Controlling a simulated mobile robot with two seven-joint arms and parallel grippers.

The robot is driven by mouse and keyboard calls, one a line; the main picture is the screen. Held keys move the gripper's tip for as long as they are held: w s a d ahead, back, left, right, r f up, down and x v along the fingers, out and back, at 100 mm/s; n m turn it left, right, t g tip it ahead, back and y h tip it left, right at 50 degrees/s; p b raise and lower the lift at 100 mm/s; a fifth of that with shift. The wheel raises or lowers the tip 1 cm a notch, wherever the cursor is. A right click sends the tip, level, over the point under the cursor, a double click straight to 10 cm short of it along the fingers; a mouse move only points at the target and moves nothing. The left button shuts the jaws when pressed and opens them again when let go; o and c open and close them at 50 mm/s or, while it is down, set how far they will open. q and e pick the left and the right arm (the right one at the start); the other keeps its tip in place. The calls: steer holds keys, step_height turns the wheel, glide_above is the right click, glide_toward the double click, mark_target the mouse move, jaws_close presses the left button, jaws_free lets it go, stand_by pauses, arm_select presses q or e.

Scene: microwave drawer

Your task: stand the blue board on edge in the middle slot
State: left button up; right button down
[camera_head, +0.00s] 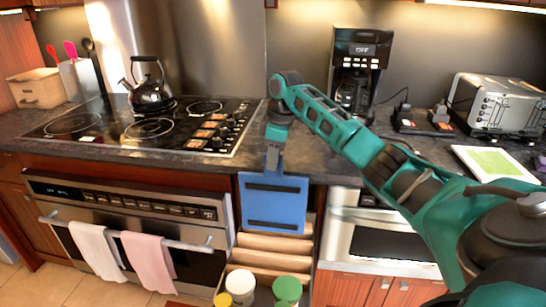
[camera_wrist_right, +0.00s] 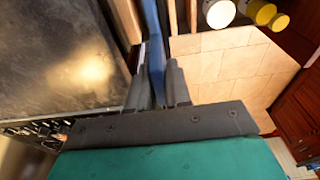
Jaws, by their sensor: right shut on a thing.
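The blue board (camera_head: 275,222) hangs upright in front of the counter edge, its broad face toward the head camera, with two dark slots or bars across it. My right gripper (camera_head: 273,160) is shut on its top edge. In the right wrist view the board (camera_wrist_right: 153,35) is seen nearly edge-on between the fingers (camera_wrist_right: 160,88). Below it is an open drawer with wooden dividers (camera_head: 268,262); two dividers also show in the right wrist view (camera_wrist_right: 192,14). The board overlaps the drawer's back part, so I cannot tell whether its lower edge is inside a slot. My left gripper is out of view.
A white-lidded jar (camera_head: 240,283), a green-lidded jar (camera_head: 287,288) and a yellow lid (camera_head: 223,299) are at the drawer's front. An oven (camera_head: 130,213) with two towels stands left, a microwave (camera_head: 385,243) right. The counter edge is close behind the board.

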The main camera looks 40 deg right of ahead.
mark_target(273, 175)
steer(key=shift+f, duration=1.2)
steer(key=shift+f, duration=1.5)
steer(key=shift+f, duration=0.1)
